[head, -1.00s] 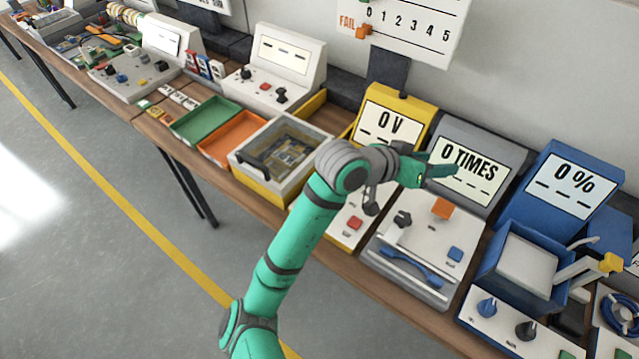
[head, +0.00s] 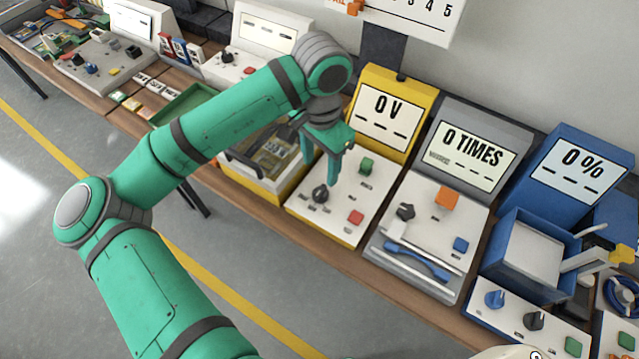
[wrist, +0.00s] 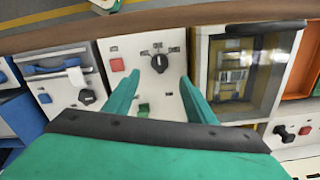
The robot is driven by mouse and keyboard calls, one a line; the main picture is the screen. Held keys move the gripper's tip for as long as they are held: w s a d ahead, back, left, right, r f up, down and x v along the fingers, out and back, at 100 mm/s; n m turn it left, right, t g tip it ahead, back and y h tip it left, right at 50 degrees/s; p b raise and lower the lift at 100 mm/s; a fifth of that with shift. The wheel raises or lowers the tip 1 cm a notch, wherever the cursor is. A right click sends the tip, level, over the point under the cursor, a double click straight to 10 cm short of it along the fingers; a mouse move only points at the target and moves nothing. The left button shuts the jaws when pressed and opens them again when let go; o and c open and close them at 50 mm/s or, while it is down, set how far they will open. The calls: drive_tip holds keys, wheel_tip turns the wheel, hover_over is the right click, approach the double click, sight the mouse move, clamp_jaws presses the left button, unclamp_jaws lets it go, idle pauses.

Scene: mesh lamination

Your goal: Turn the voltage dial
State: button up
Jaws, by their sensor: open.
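The voltage dial is a black knob (head: 320,194) on the white panel (head: 345,228) of the yellow unit, whose display (head: 386,112) reads "0 V". In the wrist view the dial (wrist: 159,63) sits ahead of the fingertips, between their lines, with small marks around it. My gripper (head: 322,180) is pointing down above the panel, close to the dial. It is open and empty; in the wrist view its two green fingers (wrist: 158,80) are spread apart. Whether a finger touches the panel I cannot tell.
On the same panel are a red button (head: 355,217) and a green button (head: 366,166). The grey "0 TIMES" unit (head: 470,150) stands to the right with its own black knob (head: 405,212). A clear-lidded box (head: 232,172) stands to the left.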

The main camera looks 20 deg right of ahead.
sight(321, 191)
wheel_tip(321, 191, down, 10)
drive_tip(key=shift+a+r, duration=0.1)
drive_tip(key=shift+r, duration=0.05)
drive_tip(key=shift+f, duration=0.45)
drive_tip(key=shift+s, duration=0.1)
drive_tip(key=c, duration=1)
